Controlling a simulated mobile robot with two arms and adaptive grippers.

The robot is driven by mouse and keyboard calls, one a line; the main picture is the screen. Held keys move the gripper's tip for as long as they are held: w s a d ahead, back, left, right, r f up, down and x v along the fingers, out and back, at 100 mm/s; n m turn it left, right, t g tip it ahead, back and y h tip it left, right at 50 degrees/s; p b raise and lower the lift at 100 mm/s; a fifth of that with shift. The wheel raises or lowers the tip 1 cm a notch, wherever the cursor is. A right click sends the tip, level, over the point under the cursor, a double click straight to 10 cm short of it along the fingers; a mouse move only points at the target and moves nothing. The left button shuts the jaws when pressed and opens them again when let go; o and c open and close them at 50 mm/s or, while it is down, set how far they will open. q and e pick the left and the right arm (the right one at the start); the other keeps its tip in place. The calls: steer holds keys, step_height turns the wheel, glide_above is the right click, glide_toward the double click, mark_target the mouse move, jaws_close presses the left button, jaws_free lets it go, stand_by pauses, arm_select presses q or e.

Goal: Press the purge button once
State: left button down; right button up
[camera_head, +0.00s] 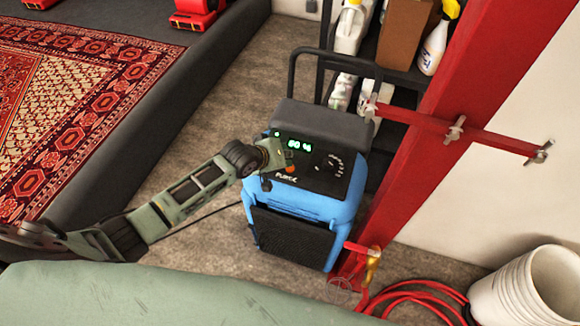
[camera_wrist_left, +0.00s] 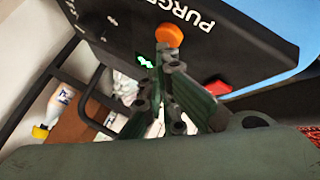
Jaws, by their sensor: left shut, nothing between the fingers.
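The blue machine (camera_head: 300,200) stands upright on the floor, with a black control panel (camera_head: 318,175) on its top front. The panel has a lit green display (camera_head: 299,145) and a dial. The orange purge button (camera_wrist_left: 169,35) sits beside the white PURGE lettering in the left wrist view; it also shows in the head view (camera_head: 290,168). My left gripper (camera_head: 281,160) is shut and empty, with its fingertips right at the button. In the wrist view the fingertips (camera_wrist_left: 167,57) overlap the button's edge; I cannot tell whether they touch it. My right gripper is not in view.
A red rocker-like switch (camera_wrist_left: 217,86) sits on the panel near the fingers. A red post (camera_head: 455,110) with a crossbar stands right of the machine. A shelf with bottles (camera_head: 435,48) is behind. A red hose (camera_head: 405,298) and white buckets (camera_head: 525,290) lie at lower right.

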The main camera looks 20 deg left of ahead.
arm_select(q)
steer(key=shift+f, duration=0.5)
stand_by(0.5)
steer(key=shift+r, duration=0.15)
steer(key=shift+r+p, duration=0.75)
steer(key=shift+p, duration=0.05)
step_height(320, 180, up, 5)
steer(key=p, duration=0.5)
steer(key=shift+s+d, duration=0.1)
stand_by(0.5)
